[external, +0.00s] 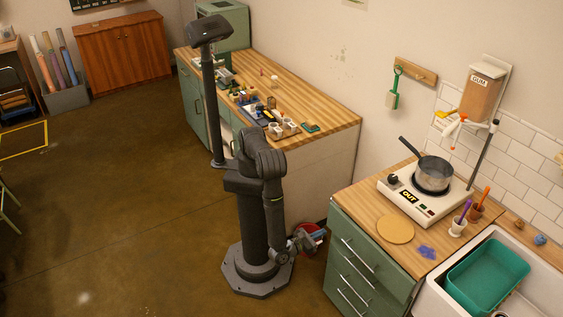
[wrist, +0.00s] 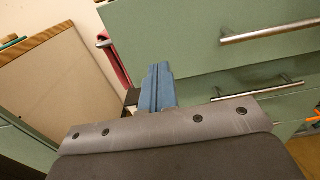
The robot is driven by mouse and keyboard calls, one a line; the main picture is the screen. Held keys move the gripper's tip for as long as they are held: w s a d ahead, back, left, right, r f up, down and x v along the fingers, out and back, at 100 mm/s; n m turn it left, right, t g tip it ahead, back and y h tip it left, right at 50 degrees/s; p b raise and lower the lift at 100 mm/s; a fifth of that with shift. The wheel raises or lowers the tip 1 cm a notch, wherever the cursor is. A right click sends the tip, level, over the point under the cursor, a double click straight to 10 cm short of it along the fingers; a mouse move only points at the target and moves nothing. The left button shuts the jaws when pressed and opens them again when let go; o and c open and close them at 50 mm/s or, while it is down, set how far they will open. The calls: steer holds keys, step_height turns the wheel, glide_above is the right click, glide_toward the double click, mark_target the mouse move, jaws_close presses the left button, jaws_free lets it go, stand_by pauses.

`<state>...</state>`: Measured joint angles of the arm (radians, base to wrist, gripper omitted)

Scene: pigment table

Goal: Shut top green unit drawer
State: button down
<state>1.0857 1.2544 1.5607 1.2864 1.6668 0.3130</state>
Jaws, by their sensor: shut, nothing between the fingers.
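The green drawer unit (external: 338,232) stands under the wooden counter at the right in the external view. Its front carries several bar handles. In the wrist view, the upper green drawer front (wrist: 185,35) fills the upper right, with its metal handle (wrist: 270,32). A lower handle (wrist: 258,90) looks smaller and set further back beneath it, so the upper front seems to stand out. How far it is out is not clear. My gripper (wrist: 157,70) is shut and empty, its blue fingers near the front's lower left edge. I cannot tell if they touch it.
A wooden-topped bench (external: 330,115) stands behind my arm. The hotplate (external: 425,200) with a pot (external: 433,175) is on the counter.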

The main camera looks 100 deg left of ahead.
mark_target(338, 224)
steer(key=shift+x, duration=3.15)
steer(key=shift+x, duration=2.5)
steer(key=shift+d, duration=0.1)
steer(key=v, duration=1.4)
steer(key=shift+s+d, duration=0.2)
steer(key=shift+s, duration=0.05)
steer(key=x, duration=1.3)
steer(key=shift+w+a, duration=0.15)
